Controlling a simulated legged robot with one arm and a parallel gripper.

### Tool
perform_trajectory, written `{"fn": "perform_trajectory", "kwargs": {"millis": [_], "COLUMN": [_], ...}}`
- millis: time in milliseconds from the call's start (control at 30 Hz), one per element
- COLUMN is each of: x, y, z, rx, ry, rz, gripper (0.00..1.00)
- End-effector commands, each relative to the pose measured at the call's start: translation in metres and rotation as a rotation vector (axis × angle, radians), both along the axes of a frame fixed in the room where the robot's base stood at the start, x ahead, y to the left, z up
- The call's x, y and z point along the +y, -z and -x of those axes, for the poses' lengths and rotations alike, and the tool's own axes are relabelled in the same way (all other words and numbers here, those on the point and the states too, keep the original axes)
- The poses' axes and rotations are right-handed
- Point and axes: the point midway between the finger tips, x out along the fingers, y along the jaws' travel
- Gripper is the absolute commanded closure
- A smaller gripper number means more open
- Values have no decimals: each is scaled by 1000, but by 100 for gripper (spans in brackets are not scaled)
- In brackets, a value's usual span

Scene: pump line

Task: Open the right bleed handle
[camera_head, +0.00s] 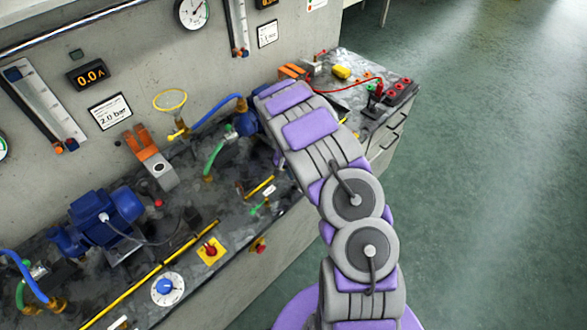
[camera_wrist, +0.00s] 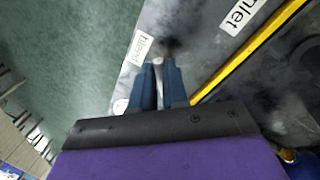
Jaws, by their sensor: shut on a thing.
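In the wrist view, my gripper (camera_wrist: 158,68) has its two blue fingers shut on a small pale metal piece, the bleed handle (camera_wrist: 158,61). Only a little of it shows between the fingertips, so its angle cannot be told. A white label reading "bleed" (camera_wrist: 139,47) lies just beyond and left of the fingertips. In the head view, my arm hides the gripper and the handle it holds.
A yellow bar (camera_wrist: 243,60) and an "inlet" label (camera_wrist: 241,16) lie right of my gripper in the wrist view. In the head view, a blue pump (camera_head: 107,213), a red knob on a yellow plate (camera_head: 210,250) and a blue dial (camera_head: 167,289) crowd the bench. Green floor (camera_head: 470,130) is clear.

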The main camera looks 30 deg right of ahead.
Motion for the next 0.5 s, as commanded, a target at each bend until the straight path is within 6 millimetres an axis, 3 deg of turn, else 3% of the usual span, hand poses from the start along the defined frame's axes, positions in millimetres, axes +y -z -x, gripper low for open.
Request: {"fn": "perform_trajectory", "kwargs": {"millis": [500], "x": [-5], "y": [-4], "z": [5], "rx": [-1], "ry": [-490], "rz": [-1], "gripper": [100]}}
